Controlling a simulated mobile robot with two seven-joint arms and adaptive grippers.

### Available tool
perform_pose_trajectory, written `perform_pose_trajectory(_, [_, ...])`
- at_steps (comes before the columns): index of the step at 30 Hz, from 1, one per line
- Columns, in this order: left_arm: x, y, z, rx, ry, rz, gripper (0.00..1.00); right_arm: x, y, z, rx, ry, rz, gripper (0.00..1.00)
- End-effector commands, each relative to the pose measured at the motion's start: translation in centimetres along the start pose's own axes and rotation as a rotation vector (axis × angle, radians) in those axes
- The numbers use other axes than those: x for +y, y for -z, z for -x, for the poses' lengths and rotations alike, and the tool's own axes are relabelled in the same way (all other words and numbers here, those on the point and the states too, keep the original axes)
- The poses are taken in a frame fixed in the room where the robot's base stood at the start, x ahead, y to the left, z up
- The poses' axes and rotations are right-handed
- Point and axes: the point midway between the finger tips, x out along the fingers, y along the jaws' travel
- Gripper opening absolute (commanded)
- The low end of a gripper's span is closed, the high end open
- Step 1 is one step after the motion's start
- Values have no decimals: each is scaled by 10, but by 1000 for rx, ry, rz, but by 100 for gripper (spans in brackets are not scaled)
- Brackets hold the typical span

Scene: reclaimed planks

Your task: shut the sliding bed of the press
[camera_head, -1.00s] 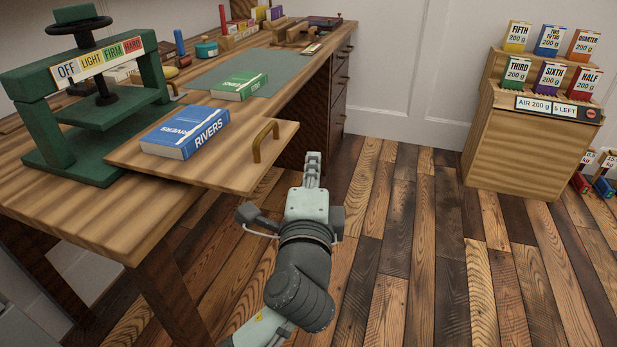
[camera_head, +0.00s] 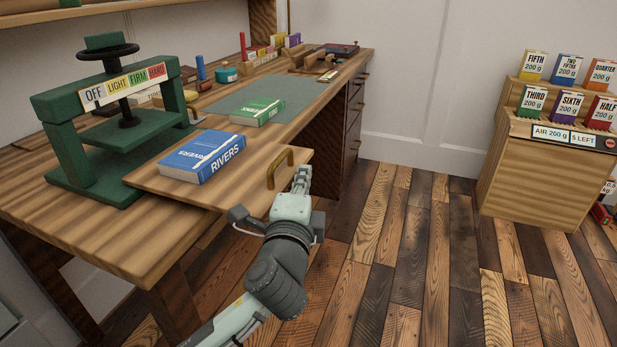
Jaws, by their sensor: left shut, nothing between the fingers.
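The green press (camera_head: 118,128) stands on the workbench at the left, with a black handwheel on top and a dial strip reading OFF, LIGHT, FIRM, HARD. Its wooden sliding bed (camera_head: 235,192) is pulled out to the right, past the bench edge. A blue book marked RIVERS (camera_head: 202,157) lies flat on the bed. A brass handle (camera_head: 280,168) stands at the bed's outer end. My left gripper (camera_head: 302,173) is shut and empty, just right of the handle in the picture; I cannot tell whether it touches it. My right gripper is not in view.
A green book (camera_head: 257,112) lies on a grey-green mat (camera_head: 288,101) behind the bed. Small jars and blocks line the back of the workbench (camera_head: 115,245). A wooden stand (camera_head: 540,170) with labelled boxes is at the right. The plank floor between is clear.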

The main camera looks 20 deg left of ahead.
Motion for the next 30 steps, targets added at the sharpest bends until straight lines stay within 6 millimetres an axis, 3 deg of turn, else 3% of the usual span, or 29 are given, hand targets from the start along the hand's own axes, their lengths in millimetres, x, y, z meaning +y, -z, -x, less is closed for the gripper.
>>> perform_pose_trajectory(6, [-2, -59, -14, -8, -3, -10, 0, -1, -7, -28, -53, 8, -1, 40])
perform_pose_trajectory(12, [-1, -101, -24, -5, -2, -5, 0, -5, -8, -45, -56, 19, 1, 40])
perform_pose_trajectory(16, [-1, -111, -27, -3, 0, -3, 0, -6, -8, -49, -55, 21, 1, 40])
perform_pose_trajectory(30, [-1, -111, -28, -2, 0, -2, 0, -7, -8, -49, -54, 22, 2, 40])
